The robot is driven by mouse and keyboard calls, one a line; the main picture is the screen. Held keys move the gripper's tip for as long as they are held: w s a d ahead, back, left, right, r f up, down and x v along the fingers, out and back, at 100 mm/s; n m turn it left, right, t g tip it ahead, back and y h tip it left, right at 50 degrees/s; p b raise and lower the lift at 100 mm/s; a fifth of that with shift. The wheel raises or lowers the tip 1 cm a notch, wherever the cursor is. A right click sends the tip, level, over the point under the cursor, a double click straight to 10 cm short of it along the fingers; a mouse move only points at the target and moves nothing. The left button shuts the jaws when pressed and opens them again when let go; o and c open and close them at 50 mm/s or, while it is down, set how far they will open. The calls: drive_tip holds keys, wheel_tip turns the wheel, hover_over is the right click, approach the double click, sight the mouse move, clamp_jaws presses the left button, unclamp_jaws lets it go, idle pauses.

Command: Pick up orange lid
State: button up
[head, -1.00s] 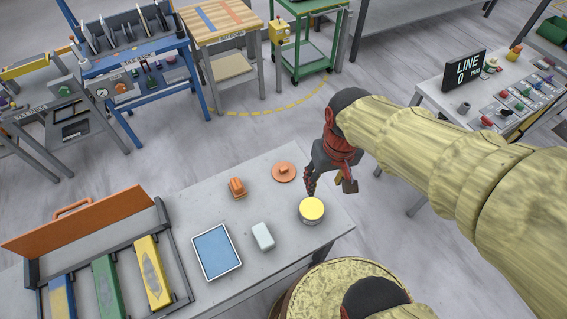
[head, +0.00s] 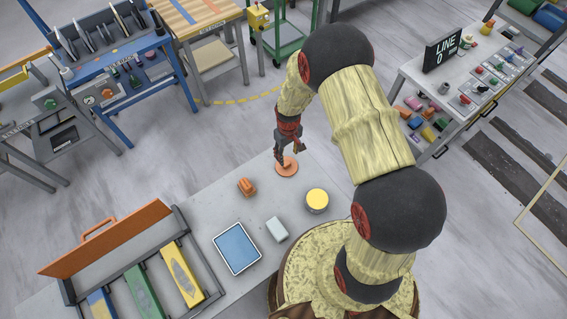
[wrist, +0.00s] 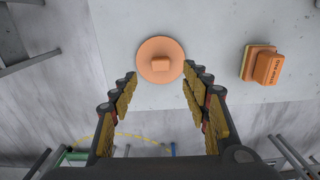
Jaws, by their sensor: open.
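The orange lid (head: 287,170) is a flat round disc with a small raised knob, lying on the grey stone slab (head: 225,205) near its far edge. In the wrist view the lid (wrist: 160,61) lies just beyond the fingertips, centred between them. My gripper (head: 290,158) is over the lid in the head view and covers part of it. In the wrist view my gripper (wrist: 158,80) is open, with its two fingers spread and nothing between them. I cannot tell the exact height of the fingertips above the lid.
An orange block-like item (head: 246,187) sits left of the lid. A yellow-topped round tin (head: 317,200), a white block (head: 277,229) and a blue tray (head: 237,248) stand nearer. An open case (head: 190,225) with coloured bars fills the slab's left end.

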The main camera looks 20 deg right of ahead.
sight(288, 164)
drive_tip(key=shift+f+b, duration=0.85)
drive_tip(key=shift+f, duration=0.65)
wheel_tip(288, 164, down, 5)
drive_tip(key=shift+s+r+b, duration=0.1)
drive_tip(key=shift+b, duration=1.15)
drive_tip(key=shift+c, duration=1.3)
drive_tip(key=c, duration=0.7)
drive_tip(key=shift+c, duration=0.3)
